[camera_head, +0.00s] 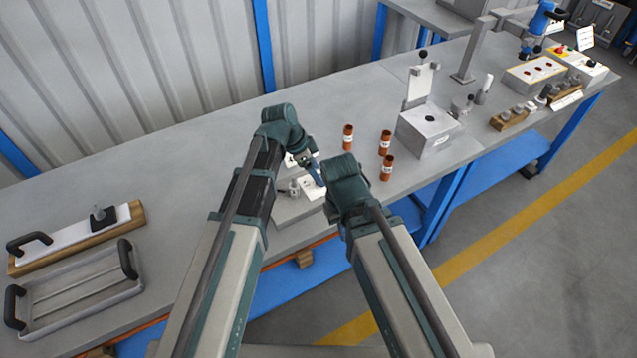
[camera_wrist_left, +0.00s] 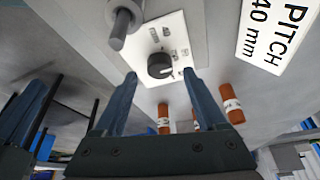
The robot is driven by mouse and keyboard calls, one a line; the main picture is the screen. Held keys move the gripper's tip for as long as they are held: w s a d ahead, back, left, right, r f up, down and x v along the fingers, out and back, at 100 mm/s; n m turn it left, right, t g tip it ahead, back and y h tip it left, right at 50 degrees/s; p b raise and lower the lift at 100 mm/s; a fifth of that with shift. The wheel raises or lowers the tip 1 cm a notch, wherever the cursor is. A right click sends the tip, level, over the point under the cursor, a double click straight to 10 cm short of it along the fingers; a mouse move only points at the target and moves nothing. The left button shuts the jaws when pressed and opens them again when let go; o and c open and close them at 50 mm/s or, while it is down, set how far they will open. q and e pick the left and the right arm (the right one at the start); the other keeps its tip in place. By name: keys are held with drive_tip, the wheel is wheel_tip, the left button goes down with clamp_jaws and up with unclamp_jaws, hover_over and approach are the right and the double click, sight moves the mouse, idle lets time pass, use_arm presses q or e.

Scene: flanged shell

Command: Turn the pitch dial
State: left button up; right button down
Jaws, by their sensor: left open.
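The pitch dial (camera_wrist_left: 160,65) is a black round knob with a pale pointer mark on a white marked plate (camera_wrist_left: 174,30) in the left wrist view. My left gripper (camera_wrist_left: 159,73) is open, its two blue fingers on either side of the dial in that view. I cannot tell whether they touch it. A white card reading "PITCH 40 mm" (camera_wrist_left: 277,28) stands at the upper right. In the head view the plate (camera_head: 310,188) shows only partly beside my left gripper (camera_head: 317,174), and the dial is hidden. My right arm reaches close by, but its fingers are hidden.
A grey metal post (camera_wrist_left: 124,22) stands close to the dial's left. Several brown labelled cylinders (camera_head: 385,168) stand to the right on the bench (camera_head: 190,165), before a grey box (camera_head: 427,130). A tray with black handles (camera_head: 85,285) lies at the left. The bench's middle left is clear.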

use_arm(q)
drive_tip(key=shift+b+x, duration=0.55)
drive_tip(key=shift+x, duration=0.55)
clamp_jaws()
